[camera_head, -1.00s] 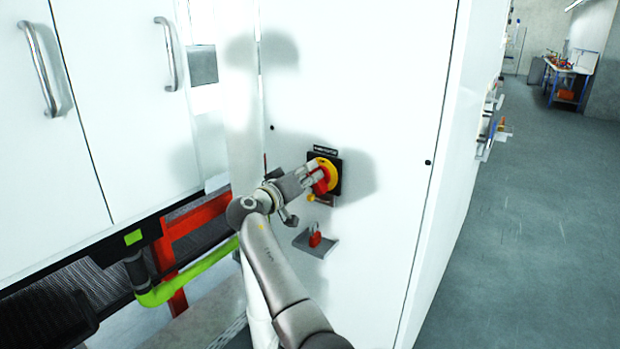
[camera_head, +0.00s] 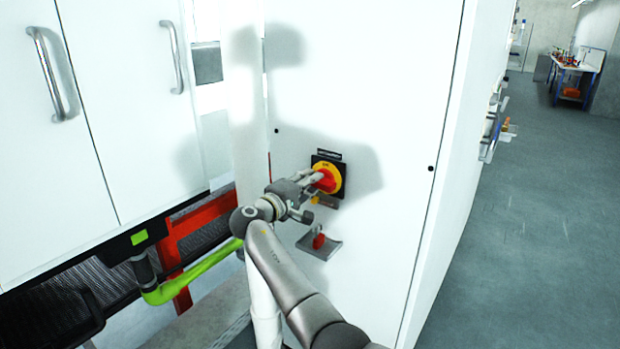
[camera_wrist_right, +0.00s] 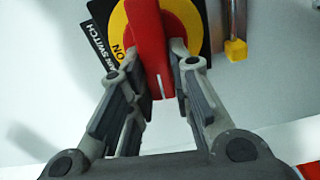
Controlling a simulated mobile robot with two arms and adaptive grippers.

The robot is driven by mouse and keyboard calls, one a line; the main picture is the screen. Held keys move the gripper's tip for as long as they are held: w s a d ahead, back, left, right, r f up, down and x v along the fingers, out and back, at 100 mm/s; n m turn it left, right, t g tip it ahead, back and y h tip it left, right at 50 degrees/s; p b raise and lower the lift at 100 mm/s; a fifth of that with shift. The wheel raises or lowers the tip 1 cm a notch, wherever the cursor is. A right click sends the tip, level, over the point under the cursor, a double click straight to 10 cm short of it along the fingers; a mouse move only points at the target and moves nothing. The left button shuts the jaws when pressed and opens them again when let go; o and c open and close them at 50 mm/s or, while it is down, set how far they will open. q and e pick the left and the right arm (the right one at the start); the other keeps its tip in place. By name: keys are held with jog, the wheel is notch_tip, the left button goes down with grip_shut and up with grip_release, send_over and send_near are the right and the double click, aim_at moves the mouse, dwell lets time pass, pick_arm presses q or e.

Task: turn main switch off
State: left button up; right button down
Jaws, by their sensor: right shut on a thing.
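The main switch (camera_head: 341,172) is on the white cabinet front. It has a yellow disc on a black plate and a red handle (camera_wrist_right: 150,45). My right gripper (camera_head: 317,181) reaches it from the left and is shut on the red handle. In the right wrist view the handle stands between the two fingers, and its end with a white line points down toward the palm. The word "ON" shows on the yellow disc (camera_wrist_right: 117,30) left of the handle, beside part of a label reading "SWITCH". My left gripper is not in view.
A small ledge (camera_head: 330,251) with a red padlock (camera_head: 319,241) sits below the switch. A yellow-ended piece (camera_wrist_right: 236,50) hangs close to the switch plate. White doors with handles (camera_head: 47,75) and a green pipe (camera_head: 205,268) are at left. Open floor (camera_head: 545,220) lies at right.

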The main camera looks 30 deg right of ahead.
jog(key=shift+f+n, duration=0.1)
jog(key=shift+n, duration=0.4)
jog(key=c, duration=1.3)
grip_release()
jog(key=v, duration=1.2)
jog(key=shift+w+a, duration=0.1)
jog(key=shift+f, duration=0.1)
